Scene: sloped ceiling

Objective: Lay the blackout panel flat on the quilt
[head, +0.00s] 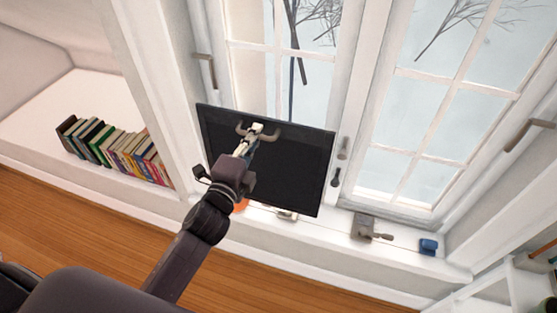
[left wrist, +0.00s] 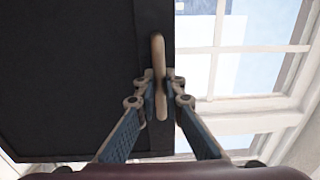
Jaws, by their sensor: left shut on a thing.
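The blackout panel (head: 300,165) is a dark, flat rectangle with a thin frame. It stands steeply in front of the window, above the sill; whether its lower edge touches the sill I cannot tell. My left gripper (head: 256,130) is at the panel's upper left part, shut on its pale handle. In the left wrist view, the fingers (left wrist: 160,88) close on both sides of the upright handle (left wrist: 158,50), and the panel (left wrist: 75,80) fills the left half. The quilt is not in view. My right gripper is not in view.
White windows (head: 415,130) with handles stand behind the panel. On the sill (head: 325,228) are an orange object (head: 240,205), a grey object (head: 363,226) and a blue one (head: 428,246). A row of books (head: 118,150) stands at left. Wooden floor (head: 110,230) shows below.

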